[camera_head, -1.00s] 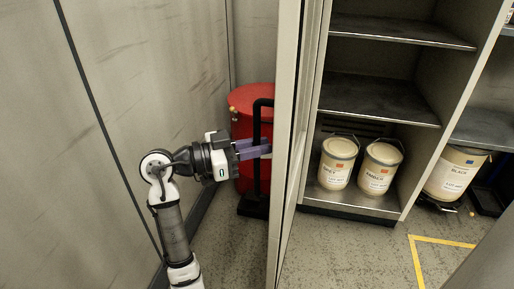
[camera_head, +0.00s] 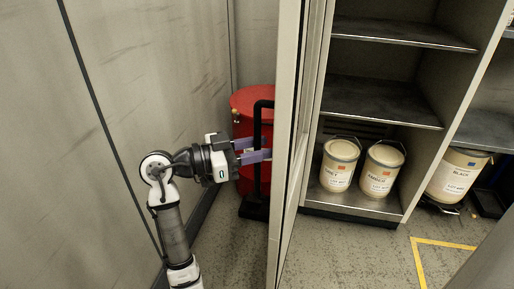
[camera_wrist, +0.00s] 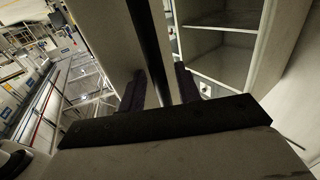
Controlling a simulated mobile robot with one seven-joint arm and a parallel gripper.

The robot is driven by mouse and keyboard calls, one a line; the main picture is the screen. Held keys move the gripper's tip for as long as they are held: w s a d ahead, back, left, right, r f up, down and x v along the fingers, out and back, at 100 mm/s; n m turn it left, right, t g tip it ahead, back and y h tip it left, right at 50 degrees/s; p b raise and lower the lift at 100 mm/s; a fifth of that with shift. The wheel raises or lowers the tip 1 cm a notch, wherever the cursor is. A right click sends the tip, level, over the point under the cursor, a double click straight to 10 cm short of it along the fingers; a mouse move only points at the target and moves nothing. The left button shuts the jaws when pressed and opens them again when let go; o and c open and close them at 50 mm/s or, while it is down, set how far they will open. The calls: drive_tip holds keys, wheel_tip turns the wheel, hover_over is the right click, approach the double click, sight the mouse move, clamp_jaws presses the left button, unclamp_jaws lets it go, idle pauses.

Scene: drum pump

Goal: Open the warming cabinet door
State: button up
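The warming cabinet door (camera_head: 287,120) stands open, seen nearly edge-on. The cabinet interior (camera_head: 385,65) with its shelves shows to its right. The door's long black upright handle (camera_head: 257,185) is on its left, outer face. My gripper (camera_head: 254,149) is at the handle from the left, its two purple fingers spread apart. In the wrist view the black bar of the handle (camera_wrist: 152,45) runs between the two dark fingers of my gripper (camera_wrist: 160,88), with gaps visible beside it. The fingers do not look closed on it.
A red drum (camera_head: 254,98) stands behind the handle. A grey wall (camera_head: 150,60) runs close on the left of my arm. Two labelled pails (camera_head: 338,165) (camera_head: 381,170) stand in the cabinet bottom. Another pail (camera_head: 457,173) is at right. Floor with yellow marking (camera_head: 445,243) is clear in front.

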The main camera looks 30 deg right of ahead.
drive_tip(key=v, duration=1.4)
drive_tip(key=shift+b, duration=0.45)
drive_tip(key=shift+s, duration=0.1)
